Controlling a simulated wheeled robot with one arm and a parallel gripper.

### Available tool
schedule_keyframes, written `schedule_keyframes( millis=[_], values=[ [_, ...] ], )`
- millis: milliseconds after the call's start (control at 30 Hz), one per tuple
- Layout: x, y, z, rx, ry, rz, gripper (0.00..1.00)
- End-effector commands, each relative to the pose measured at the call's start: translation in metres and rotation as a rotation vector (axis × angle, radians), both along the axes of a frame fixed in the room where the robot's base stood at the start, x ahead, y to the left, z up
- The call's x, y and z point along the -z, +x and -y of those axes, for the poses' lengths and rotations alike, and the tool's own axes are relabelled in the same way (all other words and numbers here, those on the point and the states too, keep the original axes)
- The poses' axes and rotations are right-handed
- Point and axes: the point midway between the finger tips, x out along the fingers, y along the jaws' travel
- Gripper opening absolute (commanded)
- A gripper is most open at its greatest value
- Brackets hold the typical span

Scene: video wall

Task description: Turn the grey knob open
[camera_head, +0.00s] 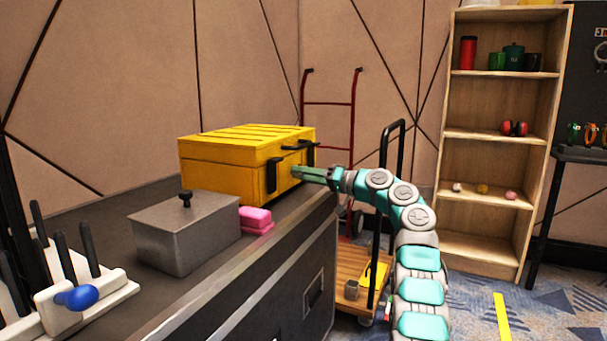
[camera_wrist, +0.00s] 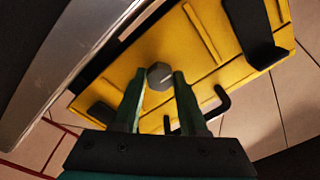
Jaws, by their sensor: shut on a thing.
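The grey knob (camera_wrist: 159,77) is on the front of the yellow box (camera_head: 228,168). In the wrist view it is a small faceted knob with a pale line on its face. My gripper (camera_head: 297,172) reaches the box front from the right. In the wrist view its two green fingers stand on either side of the knob, shut on it. The box front (camera_wrist: 205,55) fills much of the wrist view, tilted. In the head view the knob is hidden by the fingers.
Black handles (camera_head: 272,175) stick out from the box front close to my fingers; a bent black one (camera_wrist: 217,103) is right of them. A grey lidded container (camera_head: 185,240) and a pink object (camera_head: 256,219) share the dark cabinet top. A trolley (camera_head: 350,262) stands behind my arm.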

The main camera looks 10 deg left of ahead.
Motion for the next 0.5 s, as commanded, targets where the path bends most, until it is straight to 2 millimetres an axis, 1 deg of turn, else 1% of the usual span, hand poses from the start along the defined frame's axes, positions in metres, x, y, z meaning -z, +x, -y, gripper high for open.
schedule_keyframes(
  millis=[400,433,500],
  values=[
    [0.0016,-0.0002,-0.0015,-0.003,-0.003,0.004,0.0],
    [0.0016,-0.0001,-0.0016,-0.003,-0.003,0.004,0.44],
    [0.0014,-0.0001,-0.0014,-0.003,-0.003,0.004,0.52]
  ],
)
